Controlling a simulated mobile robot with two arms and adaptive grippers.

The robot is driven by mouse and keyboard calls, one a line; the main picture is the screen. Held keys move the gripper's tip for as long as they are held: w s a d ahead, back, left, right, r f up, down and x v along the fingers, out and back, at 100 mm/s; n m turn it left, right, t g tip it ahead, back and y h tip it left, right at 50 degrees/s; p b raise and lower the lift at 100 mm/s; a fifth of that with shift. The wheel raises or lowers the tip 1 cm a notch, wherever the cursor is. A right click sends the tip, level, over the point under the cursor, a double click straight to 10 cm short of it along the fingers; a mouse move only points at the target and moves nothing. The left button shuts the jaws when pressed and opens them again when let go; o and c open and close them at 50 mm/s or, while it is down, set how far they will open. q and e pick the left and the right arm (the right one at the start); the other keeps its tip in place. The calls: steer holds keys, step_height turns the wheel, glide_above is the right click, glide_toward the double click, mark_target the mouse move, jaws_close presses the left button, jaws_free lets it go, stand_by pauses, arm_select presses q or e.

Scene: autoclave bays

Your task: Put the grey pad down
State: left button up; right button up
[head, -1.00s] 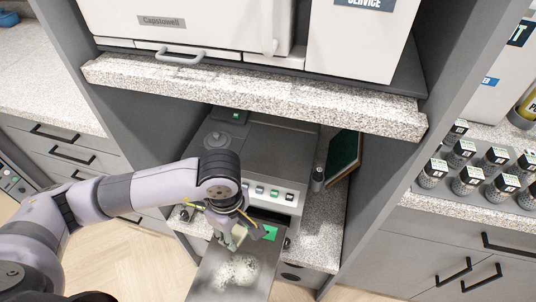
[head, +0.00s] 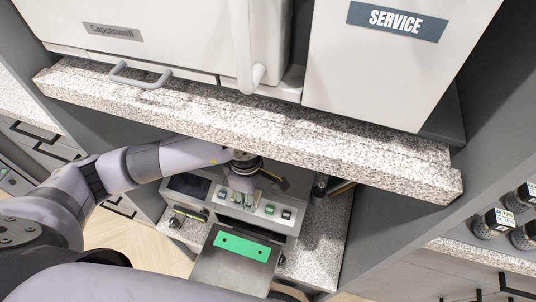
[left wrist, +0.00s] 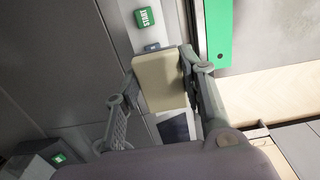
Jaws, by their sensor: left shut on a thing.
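My left gripper (head: 243,197) is at the front of a grey benchtop machine, in the bay under the stone shelf. In the left wrist view its fingers (left wrist: 160,90) are shut on a pale, beige-looking block, which I take as the grey pad (left wrist: 160,80). The pad is held in front of the machine's light button panel (left wrist: 122,30), beside a green START button (left wrist: 143,17). Whether it touches the panel I cannot tell. In the head view the pad is too small or hidden to make out. My right gripper is not in view.
A metal tray (head: 232,275) with a green strip (head: 242,246) juts from the machine. The stone shelf (head: 240,118) overhangs close above my left arm. Dark-bodied jars (head: 493,224) stand at the right. A speckled counter (head: 325,245) lies beside the machine.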

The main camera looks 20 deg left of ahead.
arm_select(q)
steer(key=w, duration=0.3)
steer(key=w+b, duration=0.1)
steer(key=w, duration=0.3)
steer(key=shift+w+d+f, duration=0.1)
steer(key=shift+w+d, duration=0.05)
steer(key=shift+d, duration=0.05)
steer(key=b, duration=0.2)
glide_above(268, 164)
steer(key=s, duration=0.1)
steer(key=shift+w, duration=0.45)
step_height(268, 164, down, 3)
steer(key=shift+f+b, duration=0.15)
steer(key=shift+b, duration=0.8)
steer(key=shift+f, duration=0.1)
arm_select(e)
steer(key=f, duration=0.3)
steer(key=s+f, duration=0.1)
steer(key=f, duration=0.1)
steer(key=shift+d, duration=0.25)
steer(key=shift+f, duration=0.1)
